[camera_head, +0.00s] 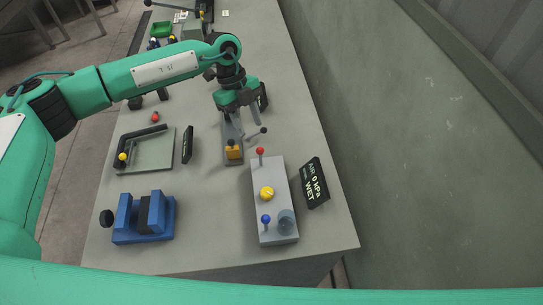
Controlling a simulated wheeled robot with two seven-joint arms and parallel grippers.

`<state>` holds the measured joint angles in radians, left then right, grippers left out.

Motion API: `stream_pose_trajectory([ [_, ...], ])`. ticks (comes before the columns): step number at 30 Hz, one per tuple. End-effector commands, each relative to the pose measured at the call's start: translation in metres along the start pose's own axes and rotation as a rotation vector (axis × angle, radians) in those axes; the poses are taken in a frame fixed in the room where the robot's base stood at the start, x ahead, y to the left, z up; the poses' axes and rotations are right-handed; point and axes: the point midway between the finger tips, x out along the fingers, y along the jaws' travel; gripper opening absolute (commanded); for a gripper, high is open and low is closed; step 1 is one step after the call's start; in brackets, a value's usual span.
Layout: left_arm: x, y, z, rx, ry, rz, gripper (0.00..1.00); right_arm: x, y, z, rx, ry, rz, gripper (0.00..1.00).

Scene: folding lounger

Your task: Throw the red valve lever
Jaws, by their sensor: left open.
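The red valve lever (260,152) has a round red knob. It stands at the far end of a grey control box (272,222) on the bench. My left gripper (248,126) is open, with grey fingers pointing down, a little beyond the red knob and apart from it. A thin lever with a dark knob (264,130) shows beside its fingers; whether they touch cannot be told. My right gripper is out of view.
The box also carries a yellow knob (267,193), a blue-knobbed lever (266,219) and a glass dial (286,219). A black display (314,182) reading "AIR 0 kPa WET" stands at right. A blue vise (145,217) and grey tray (152,165) lie left. A wall runs along the right.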

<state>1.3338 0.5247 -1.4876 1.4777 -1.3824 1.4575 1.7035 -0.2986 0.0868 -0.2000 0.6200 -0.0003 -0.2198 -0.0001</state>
Motion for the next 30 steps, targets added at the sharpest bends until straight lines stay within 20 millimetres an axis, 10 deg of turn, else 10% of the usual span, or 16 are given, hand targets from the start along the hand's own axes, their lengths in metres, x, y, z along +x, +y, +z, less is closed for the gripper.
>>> stream_pose_trajectory([
  [18,0.113,0.0,-0.002,0.0,0.002,0.001,0.41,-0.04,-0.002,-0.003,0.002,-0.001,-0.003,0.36],
  [30,0.129,0.0,-0.001,0.002,0.001,-0.001,0.41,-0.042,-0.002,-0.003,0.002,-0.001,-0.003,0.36],
])
